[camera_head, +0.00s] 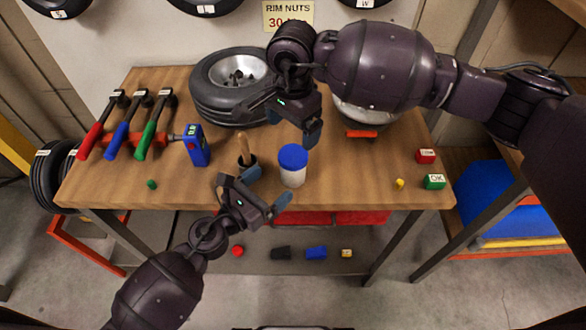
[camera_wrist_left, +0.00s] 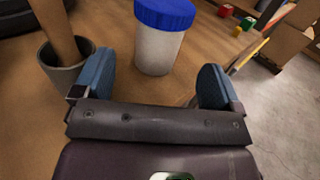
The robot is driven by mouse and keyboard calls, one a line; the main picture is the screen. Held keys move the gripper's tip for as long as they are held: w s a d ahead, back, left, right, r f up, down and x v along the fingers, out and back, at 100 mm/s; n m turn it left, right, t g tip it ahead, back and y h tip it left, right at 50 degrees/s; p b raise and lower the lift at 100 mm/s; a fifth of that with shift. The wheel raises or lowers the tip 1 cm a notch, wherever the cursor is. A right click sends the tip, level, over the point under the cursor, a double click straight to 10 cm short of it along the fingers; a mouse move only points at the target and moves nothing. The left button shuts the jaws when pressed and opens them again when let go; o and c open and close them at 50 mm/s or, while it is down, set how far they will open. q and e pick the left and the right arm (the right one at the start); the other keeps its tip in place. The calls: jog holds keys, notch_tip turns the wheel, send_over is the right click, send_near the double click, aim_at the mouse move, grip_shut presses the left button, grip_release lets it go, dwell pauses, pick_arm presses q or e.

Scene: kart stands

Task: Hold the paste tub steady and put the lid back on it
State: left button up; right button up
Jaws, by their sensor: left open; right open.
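The paste tub (camera_head: 292,178) is a white cylinder standing upright near the front middle of the wooden table. The blue lid (camera_head: 292,157) sits on top of it; I cannot tell how firmly it is seated. In the left wrist view the tub (camera_wrist_left: 156,50) and lid (camera_wrist_left: 165,13) show just ahead, between the finger directions. My left gripper (camera_head: 266,187) is open and empty, at the tub's front left. My right gripper (camera_head: 275,124) is open and empty, above and behind the tub, with one blue fingertip close to the lid in the picture.
A dark cup with a wooden-handled tool (camera_head: 246,158) stands just left of the tub, close to my left finger. A wheel (camera_head: 215,100) lies behind. A bowl with an orange part (camera_head: 361,134) is at right.

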aim_at(285, 172)
pick_arm(q)
jog(key=x, duration=0.8)
jog(key=shift+w+d, duration=0.15)
jog(key=shift+d, duration=0.05)
jog(key=c, duration=1.7)
pick_arm(e)
jog(key=shift+c, duration=1)
jog(key=shift+n, duration=2.3)
jog(key=shift+f, duration=4.05)
